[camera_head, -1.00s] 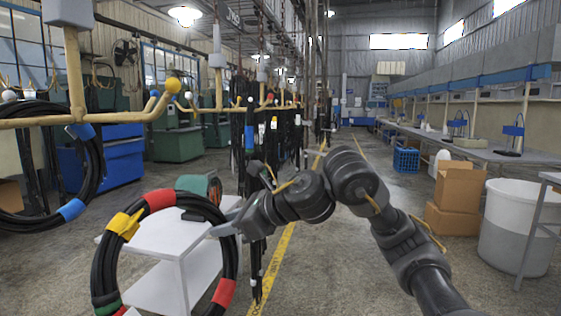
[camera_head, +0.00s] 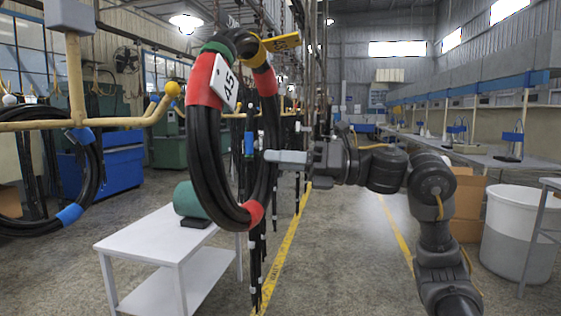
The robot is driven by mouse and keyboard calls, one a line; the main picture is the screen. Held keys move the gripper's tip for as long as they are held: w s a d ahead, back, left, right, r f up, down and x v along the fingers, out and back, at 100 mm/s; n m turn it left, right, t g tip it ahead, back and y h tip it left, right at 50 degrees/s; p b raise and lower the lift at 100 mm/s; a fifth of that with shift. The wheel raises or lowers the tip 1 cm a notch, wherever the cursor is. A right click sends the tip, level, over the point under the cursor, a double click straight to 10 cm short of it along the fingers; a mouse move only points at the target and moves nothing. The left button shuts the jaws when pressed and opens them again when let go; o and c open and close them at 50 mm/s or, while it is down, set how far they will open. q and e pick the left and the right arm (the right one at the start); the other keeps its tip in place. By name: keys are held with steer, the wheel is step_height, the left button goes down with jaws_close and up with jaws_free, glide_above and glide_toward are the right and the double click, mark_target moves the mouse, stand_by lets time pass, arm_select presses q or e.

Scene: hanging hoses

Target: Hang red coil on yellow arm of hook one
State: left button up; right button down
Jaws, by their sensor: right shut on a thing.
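The nearest hook (camera_head: 75,85) is a tan post with arms at the left. Its right arm curves up to a yellow ball tip (camera_head: 172,89), left of the coil and apart from it. My left gripper is out of view.
A coil with blue bands (camera_head: 92,165) hangs from the hook at the left. A white table (camera_head: 150,238) with a green roll (camera_head: 188,200) stands below the coil. More hooks with black hoses stand behind. A white bin (camera_head: 515,235) and cardboard boxes (camera_head: 468,200) are at the right.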

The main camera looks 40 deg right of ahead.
stand_by(0.4)
steer(key=shift+w+a, duration=0.15)
steer(key=shift+w, duration=0.1)
steer(key=shift+w+d+f+p+x, duration=0.85)
steer(key=shift+p+x, duration=1.25)
steer(key=shift+x, duration=5.75)
step_height(320, 180, down, 7)
steer(key=w+a+b, duration=0.2)
steer(key=b, duration=0.2)
steer(key=shift+w+r+b, duration=0.15)
steer(key=shift+w+b, duration=0.2)
steer(key=shift+a, duration=0.1)
